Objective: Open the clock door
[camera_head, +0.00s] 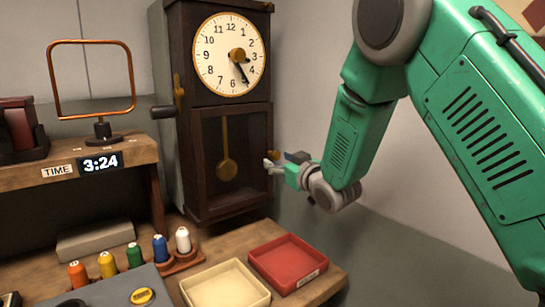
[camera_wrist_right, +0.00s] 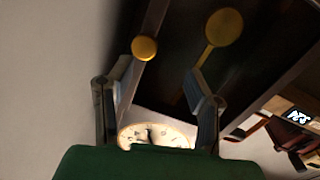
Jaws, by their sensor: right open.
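A dark wooden clock (camera_head: 187,120) stands against the wall in the head view. Its glazed lower door (camera_head: 240,135) looks shut, with a brass pendulum (camera_head: 227,168) behind it. A small brass knob (camera_head: 273,155) sits at the door's right edge. My right gripper (camera_head: 279,162) is beside this edge, close to the knob. In the right wrist view, the knob (camera_wrist_right: 144,48) lies beyond the open fingers (camera_wrist_right: 160,78), nearer the left finger's tip. The fingers look empty; contact with the knob cannot be told. My left gripper is not in view.
A red tray (camera_head: 318,263) and a cream tray (camera_head: 190,291) sit on the bench below the clock. Several thread spools stand left of them. A dark crank (camera_head: 163,112) juts from the clock's left side. Open space lies right of the clock.

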